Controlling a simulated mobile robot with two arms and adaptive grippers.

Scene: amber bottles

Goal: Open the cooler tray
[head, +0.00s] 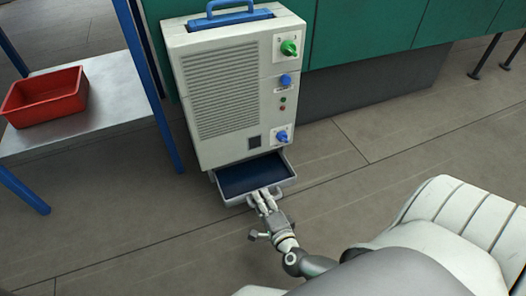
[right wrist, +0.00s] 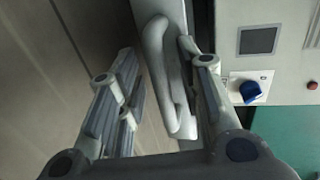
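The cooler (head: 236,95) is a cream box with a blue top handle, standing at the top centre of the head view. Its tray (head: 243,180), with a dark blue inside and pale rim, sticks out partway from the bottom front. My right gripper (head: 262,196) is at the tray's front edge. In the right wrist view, the pale tray handle (right wrist: 166,85) lies between the two fingers of the right gripper (right wrist: 156,50). The right-hand finger is close beside the handle; a gap shows between the left-hand finger and the handle. My left gripper is not in view.
A metal table (head: 110,100) with blue legs stands at the left and bears a red bin (head: 45,96). A green cabinet (head: 370,30) is behind the cooler. The grey floor (head: 150,235) in front of the cooler is clear to the left of my right arm.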

